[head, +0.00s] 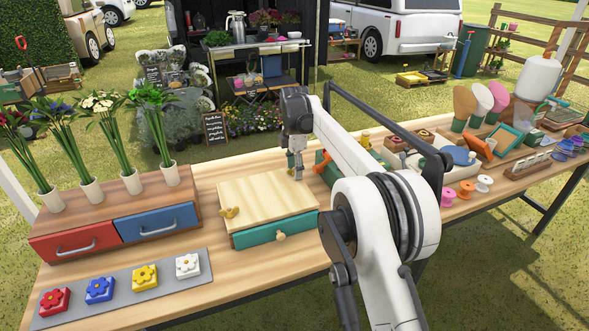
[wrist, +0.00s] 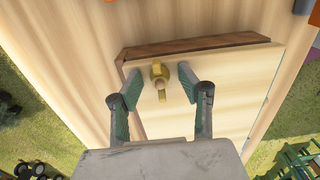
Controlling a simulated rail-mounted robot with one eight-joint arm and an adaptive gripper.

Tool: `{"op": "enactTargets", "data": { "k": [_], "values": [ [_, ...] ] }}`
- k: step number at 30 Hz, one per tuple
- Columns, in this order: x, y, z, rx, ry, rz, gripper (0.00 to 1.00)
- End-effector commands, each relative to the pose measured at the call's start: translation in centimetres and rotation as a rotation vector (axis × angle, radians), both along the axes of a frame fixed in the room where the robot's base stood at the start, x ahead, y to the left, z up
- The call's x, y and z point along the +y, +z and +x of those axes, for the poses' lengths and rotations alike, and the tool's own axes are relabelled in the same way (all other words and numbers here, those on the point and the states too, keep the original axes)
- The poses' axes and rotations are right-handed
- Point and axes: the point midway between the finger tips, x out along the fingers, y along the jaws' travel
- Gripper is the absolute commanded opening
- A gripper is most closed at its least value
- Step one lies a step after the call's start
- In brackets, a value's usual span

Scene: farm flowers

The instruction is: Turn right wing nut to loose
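The right brass wing nut (wrist: 158,76) is on the wooden top board (wrist: 215,85) in the wrist view. My gripper (wrist: 160,70) is open, with its green fingers on either side of the wing nut and small gaps showing on both sides. In the head view my gripper (head: 297,172) points down at the right part of the board (head: 262,195), and the right nut cannot be made out there. The left wing nut (head: 229,212) shows at the board's left side, clear of the gripper.
A teal drawer (head: 268,233) sits below the board. A cabinet with red (head: 75,245) and blue drawers, bearing several flower vases, stands to the left. A grey mat (head: 85,312) with flower blocks lies in front. A green-sided crate and spools stand to the right.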

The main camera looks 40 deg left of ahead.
Motion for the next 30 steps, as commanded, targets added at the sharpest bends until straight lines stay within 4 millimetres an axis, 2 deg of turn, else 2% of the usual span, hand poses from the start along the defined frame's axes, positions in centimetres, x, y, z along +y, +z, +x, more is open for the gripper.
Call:
{"op": "enactTargets", "data": {
  "k": [7, 11, 24, 30],
  "values": [
    [0.0, 0.1, 0.0, 0.0, 0.0, 0.001, 0.37],
    [0.0, 1.1, 0.0, 0.0, 0.0, 0.001, 0.37],
    [0.0, 9.3, 0.0, 0.0, 0.0, 0.0, 0.37],
    [0.0, 11.2, 0.0, 0.0, 0.0, 0.0, 0.37]
  ]
}}
